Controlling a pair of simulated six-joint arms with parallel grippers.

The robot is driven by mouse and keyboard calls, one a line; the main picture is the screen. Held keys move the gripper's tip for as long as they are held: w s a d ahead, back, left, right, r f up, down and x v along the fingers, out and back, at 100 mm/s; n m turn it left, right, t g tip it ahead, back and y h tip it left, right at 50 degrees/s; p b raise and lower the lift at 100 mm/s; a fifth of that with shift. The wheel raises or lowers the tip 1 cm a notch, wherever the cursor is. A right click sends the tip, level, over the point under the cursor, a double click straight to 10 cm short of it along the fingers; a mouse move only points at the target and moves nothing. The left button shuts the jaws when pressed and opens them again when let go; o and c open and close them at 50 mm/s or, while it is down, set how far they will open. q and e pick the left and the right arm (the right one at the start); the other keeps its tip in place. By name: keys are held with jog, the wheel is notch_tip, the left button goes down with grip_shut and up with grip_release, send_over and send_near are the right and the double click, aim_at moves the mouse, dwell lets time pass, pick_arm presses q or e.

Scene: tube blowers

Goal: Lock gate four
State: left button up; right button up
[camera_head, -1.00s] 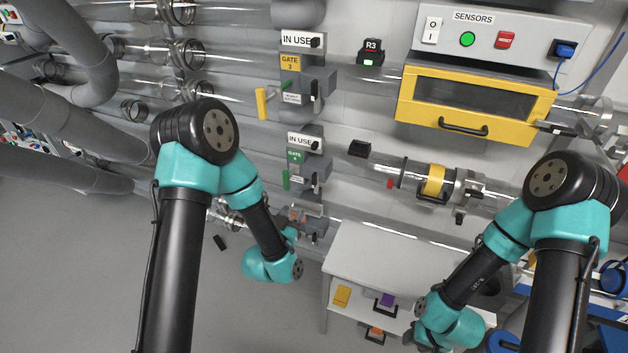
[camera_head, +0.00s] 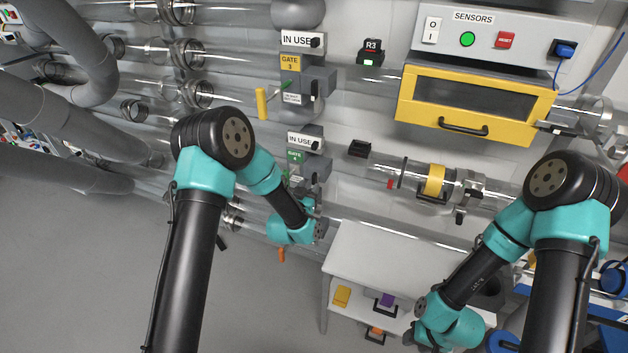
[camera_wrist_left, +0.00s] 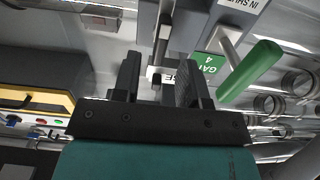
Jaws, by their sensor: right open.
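Gate four has a green label (camera_head: 296,157) on a grey housing, below a white IN USE sign (camera_head: 300,139); my left arm partly covers it. In the left wrist view, the green GATE 4 label (camera_wrist_left: 208,64) and a green handle (camera_wrist_left: 250,70) on a metal rod lie right of the fingers. My left gripper (camera_wrist_left: 158,72) is open, pointing at the housing. Part of the sign and a small black knob (camera_wrist_left: 155,80) show between its fingers, with a metal bar (camera_wrist_left: 163,40) beyond. Contact cannot be told. My right gripper (camera_head: 428,343) is low, mostly hidden by its arm.
Gate three (camera_head: 290,64) with a yellow handle (camera_head: 262,103) is above. An orange handle (camera_head: 282,254) hangs below my left wrist. A yellow-framed drawer box (camera_head: 475,103) and clear tubes are right. A white table (camera_head: 385,262) stands below.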

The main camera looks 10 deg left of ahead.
aim_at(313, 181)
pick_arm(q)
jog(key=x, duration=0.5)
jog(key=shift+c, duration=0.4)
grip_shut()
